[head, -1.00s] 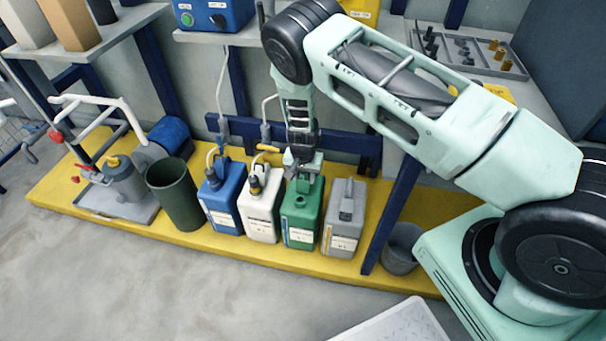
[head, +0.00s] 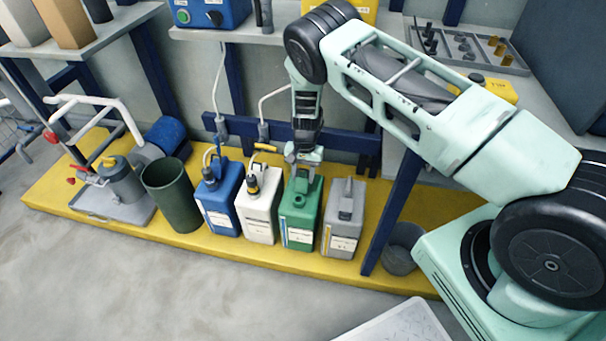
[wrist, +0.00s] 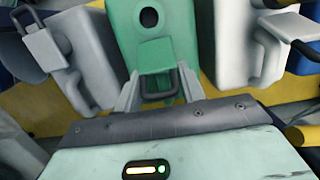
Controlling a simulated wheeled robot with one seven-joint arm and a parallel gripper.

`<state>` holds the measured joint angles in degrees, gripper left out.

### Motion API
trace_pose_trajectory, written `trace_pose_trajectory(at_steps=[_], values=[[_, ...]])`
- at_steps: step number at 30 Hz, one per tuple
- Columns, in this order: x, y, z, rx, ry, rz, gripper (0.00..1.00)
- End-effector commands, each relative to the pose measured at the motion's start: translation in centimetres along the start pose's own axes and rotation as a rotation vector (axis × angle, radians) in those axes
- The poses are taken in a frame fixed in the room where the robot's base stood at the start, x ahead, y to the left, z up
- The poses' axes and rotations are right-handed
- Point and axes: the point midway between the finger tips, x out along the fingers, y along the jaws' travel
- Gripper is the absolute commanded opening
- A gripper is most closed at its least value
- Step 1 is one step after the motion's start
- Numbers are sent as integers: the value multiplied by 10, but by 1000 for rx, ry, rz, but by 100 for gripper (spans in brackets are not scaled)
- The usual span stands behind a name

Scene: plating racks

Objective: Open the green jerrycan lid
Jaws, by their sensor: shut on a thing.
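The green jerrycan (head: 300,222) stands upright on the yellow platform, between a white can and a grey can. Its dark round opening (wrist: 149,17) is uncovered in the wrist view. Its green lid (wrist: 157,54) is swung back away from the opening, with a dark wire loop at its near end. My gripper (wrist: 158,95) is at that end, fingers on both sides of the loop, shut on the lid. In the head view my gripper (head: 303,160) is above the back of the can. The exact finger contact is partly hidden.
The white can (head: 260,213) and grey can (head: 343,222) stand close on either side. A blue can (head: 220,206) and dark green bin (head: 172,198) are further left. A blue post (head: 392,210) and grey bucket (head: 402,248) are to the right.

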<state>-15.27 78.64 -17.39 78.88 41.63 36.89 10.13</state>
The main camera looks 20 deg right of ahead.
Motion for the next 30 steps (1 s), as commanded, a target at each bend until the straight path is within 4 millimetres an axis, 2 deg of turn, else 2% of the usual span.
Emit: trace_pose_trajectory(at_steps=[1, 2, 17, 22, 30], values=[[4, 10, 0, 4, -5, 16, 45], [4, 9, 0, 3, -5, 16, 52], [-1, 3, 0, 1, -1, 4, 52], [-22, 2, 0, 2, 1, 2, 52], [-78, 3, -1, 2, 1, 3, 52]])
